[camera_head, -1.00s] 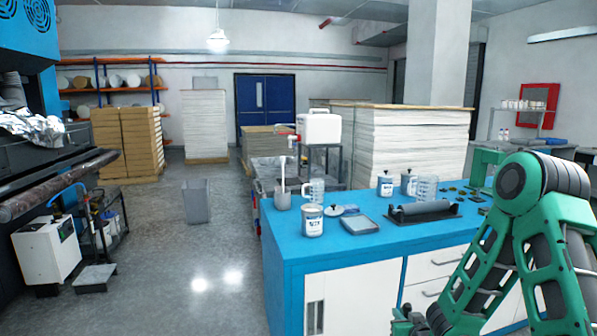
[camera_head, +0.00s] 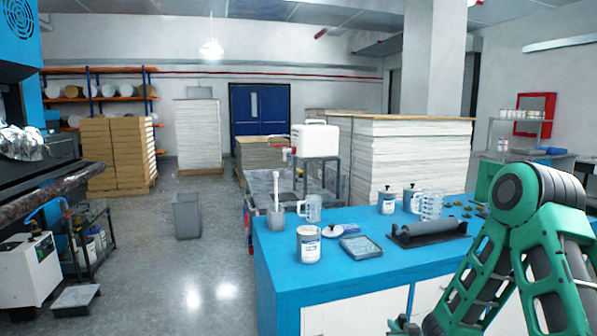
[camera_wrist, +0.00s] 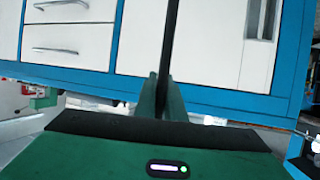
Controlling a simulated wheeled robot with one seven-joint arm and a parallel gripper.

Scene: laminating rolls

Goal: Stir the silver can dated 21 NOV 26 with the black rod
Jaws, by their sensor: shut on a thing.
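My gripper (camera_wrist: 162,95) is shut on the black rod (camera_wrist: 170,40), which points up the wrist view in front of the bench's cabinet front. An open silver can (camera_head: 308,247) with a white label stands near the blue bench top's front left. A lid with a dark knob (camera_head: 332,231) lies beside it. Two more silver cans, a left one (camera_head: 387,201) and a right one (camera_head: 410,199), stand further back with knobbed lids on. The dates on the labels are too small to read. The rod does not show clearly in the head view.
On the blue bench (camera_head: 290,283) are a grey pot holding a white stick (camera_head: 276,220), clear jugs (camera_head: 313,208), a shallow tray (camera_head: 362,247) and a dark roller on a base (camera_head: 430,233). The floor left of the bench is open, with a grey bin (camera_head: 187,215).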

